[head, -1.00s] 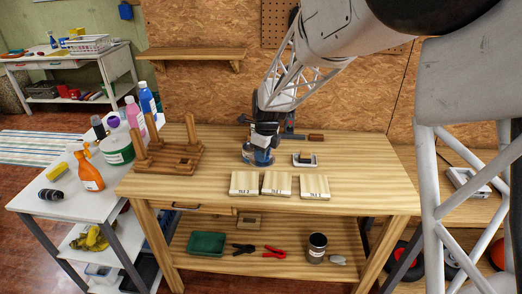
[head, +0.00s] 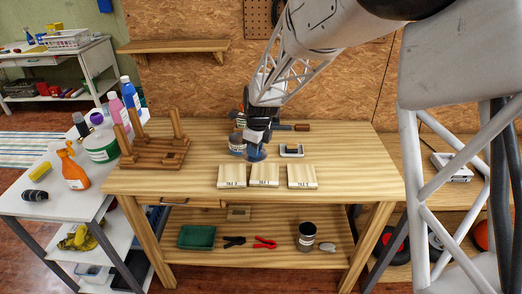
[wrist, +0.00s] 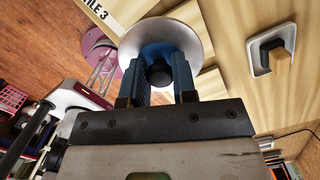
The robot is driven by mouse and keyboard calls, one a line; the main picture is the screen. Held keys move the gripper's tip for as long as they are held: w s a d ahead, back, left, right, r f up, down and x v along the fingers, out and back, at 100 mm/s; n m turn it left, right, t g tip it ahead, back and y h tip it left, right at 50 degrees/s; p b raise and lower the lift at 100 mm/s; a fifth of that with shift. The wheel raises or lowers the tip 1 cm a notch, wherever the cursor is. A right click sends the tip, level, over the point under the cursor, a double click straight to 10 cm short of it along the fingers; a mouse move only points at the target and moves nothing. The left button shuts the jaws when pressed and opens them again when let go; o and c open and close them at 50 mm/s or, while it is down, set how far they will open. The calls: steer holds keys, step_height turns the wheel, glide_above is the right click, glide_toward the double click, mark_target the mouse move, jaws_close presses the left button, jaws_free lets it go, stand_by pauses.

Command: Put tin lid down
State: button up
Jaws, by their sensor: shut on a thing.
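My gripper (head: 256,148) is above the workbench, pointing down. In the wrist view its two blue fingers (wrist: 160,90) are shut on the dark knob of the tin lid (wrist: 190,32), a pale round disc. In the head view the lid (head: 257,156) shows as a small bluish disc under the fingers, close over the bench top; I cannot tell whether it touches.
Three labelled wooden tiles (head: 264,176) lie along the bench front. A small tray with a block (head: 291,150) is to the right. A wooden rack (head: 155,152) stands left. The bench's right side (head: 355,160) is clear.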

steer(key=d+f, duration=0.1)
steer(key=d, duration=0.1)
steer(key=d+f, duration=0.2)
steer(key=s+d+f, duration=0.1)
steer(key=d, duration=0.2)
steer(key=shift+f, duration=0.25)
steer(key=w+a, duration=0.1)
steer(key=w, duration=0.4)
steer(key=w+a+f, duration=0.1)
steer(key=w, duration=0.4)
steer(key=w+a, duration=0.1)
steer(key=w, duration=0.4)
steer(key=shift+w+a+f, duration=0.25)
steer(key=shift+w, duration=0.1)
steer(key=shift+f, duration=0.1)
steer(key=shift+f, duration=1.65)
steer(key=shift+f, duration=0.15)
steer(key=o, duration=0.9)
steer(key=shift+r, duration=0.2)
